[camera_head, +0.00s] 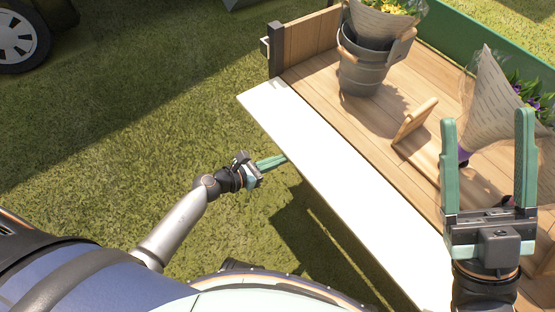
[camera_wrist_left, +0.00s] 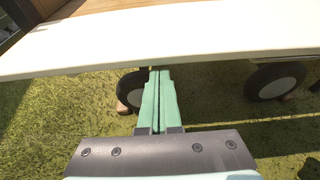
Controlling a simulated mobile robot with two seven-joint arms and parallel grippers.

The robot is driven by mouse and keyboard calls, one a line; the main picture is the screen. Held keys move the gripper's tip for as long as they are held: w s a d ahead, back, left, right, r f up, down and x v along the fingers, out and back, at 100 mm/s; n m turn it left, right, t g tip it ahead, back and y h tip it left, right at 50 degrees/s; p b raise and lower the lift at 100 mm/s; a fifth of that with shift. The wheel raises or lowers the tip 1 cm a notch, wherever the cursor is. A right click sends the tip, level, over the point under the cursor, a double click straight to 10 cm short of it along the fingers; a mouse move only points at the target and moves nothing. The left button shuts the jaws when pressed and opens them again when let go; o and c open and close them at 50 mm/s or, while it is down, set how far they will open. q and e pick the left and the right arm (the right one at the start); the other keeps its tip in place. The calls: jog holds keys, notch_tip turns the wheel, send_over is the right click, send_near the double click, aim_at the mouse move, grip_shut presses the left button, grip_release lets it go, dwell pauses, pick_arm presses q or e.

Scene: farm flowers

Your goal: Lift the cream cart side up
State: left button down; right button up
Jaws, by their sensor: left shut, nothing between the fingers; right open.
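The cream cart side (camera_head: 325,162) is a long pale board that lies folded out, roughly flat, along the near edge of the wooden cart. In the left wrist view the cream side (camera_wrist_left: 190,38) crosses the top of the picture. My left gripper (camera_head: 284,160) is shut and empty, with its tips at the board's outer edge; in the left wrist view the gripper (camera_wrist_left: 158,74) points toward and just under that edge. Contact cannot be told. My right gripper (camera_head: 488,125) is open and empty above the cart bed at the right.
The cart bed (camera_head: 300,75) holds a grey bucket (camera_head: 362,72) with a wrapped bouquet, a wooden piece (camera_head: 414,122) and another wrapped bouquet (camera_head: 490,95). A green side (camera_head: 470,35) stands at the back. Wheels (camera_wrist_left: 275,80) show below the board. Grass to the left is free.

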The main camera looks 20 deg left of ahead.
pick_arm(q)
jog(key=shift+r+p, duration=0.45)
jog(key=shift+p, duration=0.6)
jog(key=shift+r+p, duration=0.1)
jog(key=shift+p, duration=0.2)
